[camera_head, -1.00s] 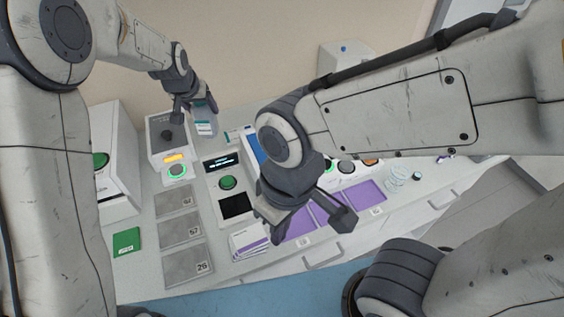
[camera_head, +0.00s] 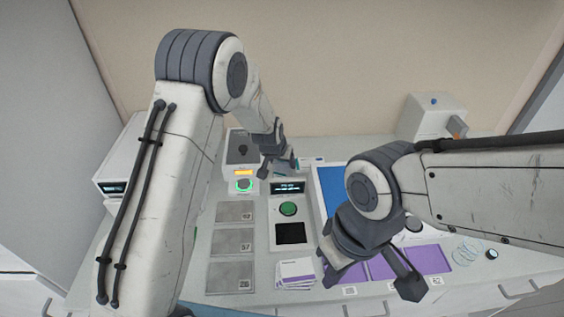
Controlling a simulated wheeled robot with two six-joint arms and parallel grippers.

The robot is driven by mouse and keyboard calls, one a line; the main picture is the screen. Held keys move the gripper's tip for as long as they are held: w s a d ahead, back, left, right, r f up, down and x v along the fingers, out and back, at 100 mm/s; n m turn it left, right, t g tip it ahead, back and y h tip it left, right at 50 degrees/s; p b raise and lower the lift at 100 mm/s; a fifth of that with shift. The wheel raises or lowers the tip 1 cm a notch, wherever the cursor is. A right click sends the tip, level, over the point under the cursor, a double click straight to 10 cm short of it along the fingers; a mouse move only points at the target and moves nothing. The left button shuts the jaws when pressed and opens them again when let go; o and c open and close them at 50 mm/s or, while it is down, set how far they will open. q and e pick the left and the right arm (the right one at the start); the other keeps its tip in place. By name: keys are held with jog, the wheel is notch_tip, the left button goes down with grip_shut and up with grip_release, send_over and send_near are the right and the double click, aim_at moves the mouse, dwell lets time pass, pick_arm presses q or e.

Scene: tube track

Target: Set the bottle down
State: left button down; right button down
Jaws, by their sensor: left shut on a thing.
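My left gripper (camera_head: 277,162) is shut on the bottle (camera_head: 283,169), at the back of the bench just right of the grey-topped device. The bottle is mostly hidden by the gripper; only a small pale part with some teal shows. I cannot tell whether its base touches the bench. My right gripper (camera_head: 370,284) is open and empty, with its fingers wide apart above the purple trays at the front right.
Numbered grey pads (camera_head: 232,242) lie in a column at the left front. The grey-topped device (camera_head: 241,147) has a lit green button. A panel with a green button and dark screen (camera_head: 289,215) stands mid-bench. White cards (camera_head: 296,272) and purple trays (camera_head: 397,262) lie in front.

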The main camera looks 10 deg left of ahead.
pick_arm(q)
jog(key=shift+c, duration=2.2)
grip_release()
jog(key=shift+f, duration=0.15)
jog(key=o, duration=0.4)
jog(key=shift+o, duration=0.2)
